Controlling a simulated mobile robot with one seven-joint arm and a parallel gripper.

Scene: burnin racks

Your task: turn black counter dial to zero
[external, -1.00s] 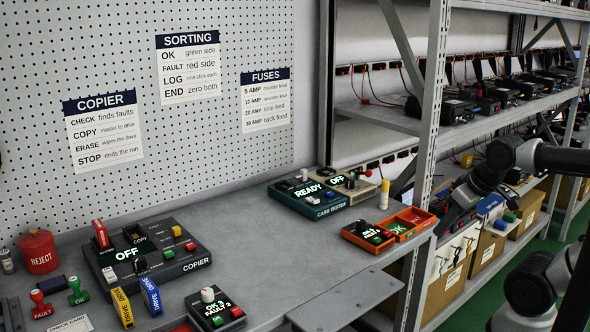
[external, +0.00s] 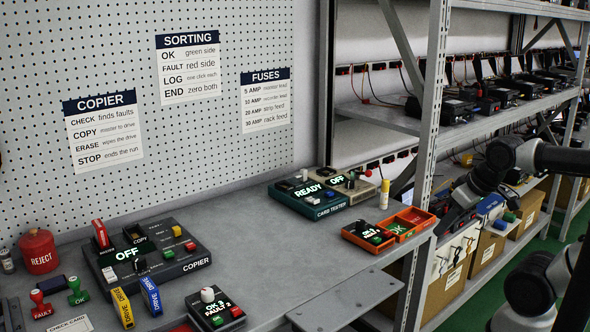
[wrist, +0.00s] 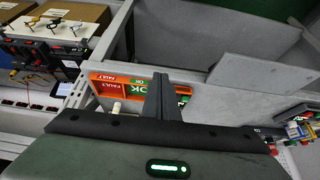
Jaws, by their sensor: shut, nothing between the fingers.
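The black counter (external: 216,310) sits at the near front of the bench in the external view. Its lit display reads OK 3 and FAULT 2. A pale round dial (external: 207,294) stands on its top, beside a green and a red button. A similar orange counter (external: 367,237) with a lit display is farther right by the orange tray. My gripper (wrist: 161,80) is shut and empty in the wrist view, with the orange tray (wrist: 97,76) behind it. It is at the right of the external view, well apart from the black counter.
A copier box (external: 150,255) and colored drives lie left of the black counter. A card tester (external: 310,200) stands at the back. A grey shelf (external: 345,300) juts from the bench front. A rack post (external: 428,150) stands between the bench and my arm.

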